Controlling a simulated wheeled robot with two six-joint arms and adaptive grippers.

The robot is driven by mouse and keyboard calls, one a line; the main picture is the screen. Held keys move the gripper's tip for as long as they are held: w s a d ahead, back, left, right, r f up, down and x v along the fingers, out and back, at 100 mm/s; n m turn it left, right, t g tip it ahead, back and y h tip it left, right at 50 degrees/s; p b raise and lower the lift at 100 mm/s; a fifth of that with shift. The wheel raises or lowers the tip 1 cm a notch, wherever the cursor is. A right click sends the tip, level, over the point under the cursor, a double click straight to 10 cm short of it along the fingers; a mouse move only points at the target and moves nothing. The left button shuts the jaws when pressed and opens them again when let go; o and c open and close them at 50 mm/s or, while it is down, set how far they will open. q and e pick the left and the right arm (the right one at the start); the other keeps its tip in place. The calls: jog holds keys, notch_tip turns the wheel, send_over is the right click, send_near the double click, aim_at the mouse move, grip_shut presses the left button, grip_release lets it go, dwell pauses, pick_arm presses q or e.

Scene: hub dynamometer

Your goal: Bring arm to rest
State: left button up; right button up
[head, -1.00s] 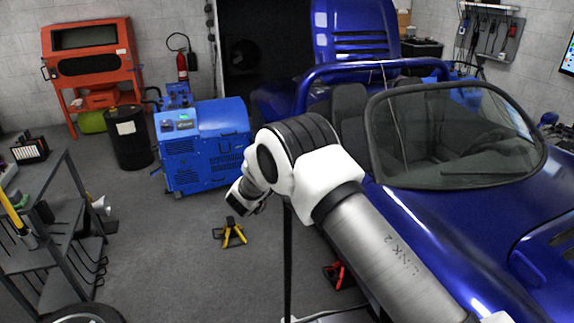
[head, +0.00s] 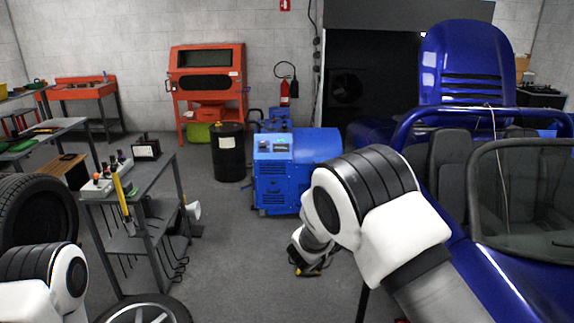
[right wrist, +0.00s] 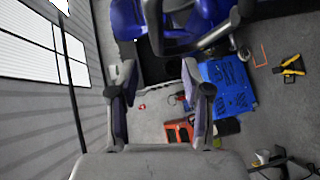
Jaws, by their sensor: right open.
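My right arm (head: 385,205) reaches in from the lower right in the head view, bent at a white and black joint in front of the blue car (head: 470,60). Its gripper end is mostly hidden behind that joint. In the right wrist view my right gripper (right wrist: 160,95) has its two fingers wide apart with nothing between them. My left arm (head: 45,280) shows only as a white and black joint at the lower left; its gripper is out of view.
A blue machine (head: 290,165) stands beyond my right arm, beside a black drum (head: 228,155) and an orange cabinet (head: 208,80). A tool cart (head: 150,195) and tires (head: 35,212) stand at left. Grey floor (head: 235,260) is clear between the cart and my right arm.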

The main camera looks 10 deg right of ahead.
jog(key=s+f+g+y+b, duration=0.15)
jog(key=s+f, duration=0.35)
jog(key=f, duration=0.5)
jog(key=s+d+f+y+b, duration=0.1)
jog(key=s+f+y+b, duration=0.2)
jog(key=f, duration=0.6)
jog(key=s+f+y+b, duration=0.1)
jog(key=s+f+y, duration=0.2)
jog(key=s+f, duration=0.5)
jog(key=s+a+f+m+g+y+b, duration=0.1)
jog(key=s+f, duration=0.3)
jog(key=s, duration=0.5)
jog(key=s+a+f+m+g+y+b, duration=0.2)
jog(key=s+a+f+m+g+y, duration=0.1)
jog(key=s, duration=0.6)
jog(key=s+a+f+m+g+y+b, duration=0.1)
jog(key=s+a+f+g+y, duration=0.1)
jog(key=s+f+g, duration=0.2)
jog(key=s+f, duration=0.3)
jog(key=s, duration=0.2)
jog(key=shift+s+f+m, duration=0.15)
jog(key=shift+f+m, duration=0.05)
jog(key=shift+m, duration=0.2)
